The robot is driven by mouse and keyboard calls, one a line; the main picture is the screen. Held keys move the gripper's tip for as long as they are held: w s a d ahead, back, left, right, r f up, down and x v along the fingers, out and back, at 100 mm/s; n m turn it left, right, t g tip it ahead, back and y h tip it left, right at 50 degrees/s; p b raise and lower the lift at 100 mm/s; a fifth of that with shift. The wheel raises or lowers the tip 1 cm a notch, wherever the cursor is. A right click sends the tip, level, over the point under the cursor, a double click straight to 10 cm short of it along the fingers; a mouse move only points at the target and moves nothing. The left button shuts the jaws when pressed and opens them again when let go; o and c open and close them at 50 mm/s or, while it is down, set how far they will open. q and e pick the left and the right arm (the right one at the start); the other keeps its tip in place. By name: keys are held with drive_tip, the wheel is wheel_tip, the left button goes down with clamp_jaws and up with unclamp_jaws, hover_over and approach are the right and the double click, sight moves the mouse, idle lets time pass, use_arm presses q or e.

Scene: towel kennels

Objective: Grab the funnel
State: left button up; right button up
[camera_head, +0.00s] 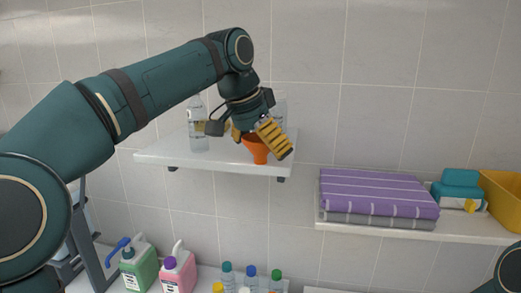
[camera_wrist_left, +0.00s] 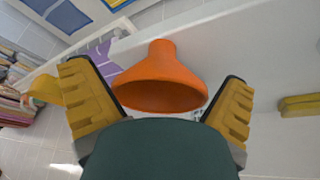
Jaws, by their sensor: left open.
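The orange funnel (camera_head: 259,152) stands near the right front corner of the white upper shelf (camera_head: 205,160). In the left wrist view the funnel (camera_wrist_left: 160,80) lies between the two yellow fingers, with its wide mouth toward my palm and its narrow end away. My left gripper (camera_head: 262,137) is open around the funnel; in the left wrist view the left gripper (camera_wrist_left: 160,108) shows a gap between each finger and the funnel's rim. In the head view the gripper hides part of the funnel. My right gripper is out of view.
A clear bottle (camera_head: 198,125) stands left of my gripper on the same shelf, and another clear container (camera_head: 279,108) stands behind it. A lower right shelf holds purple towels (camera_head: 378,190), teal packs (camera_head: 460,183) and a yellow bin (camera_head: 503,198). Several bottles stand below.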

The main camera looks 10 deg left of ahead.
use_arm(q)
drive_tip(key=c, duration=0.7)
drive_tip(key=shift+c, duration=0.2)
drive_tip(key=shift+r, duration=0.15)
wheel_tip(320, 180, up, 10)
drive_tip(key=shift+f+p, duration=0.2)
drive_tip(key=shift+p, duration=0.2)
idle(0.4)
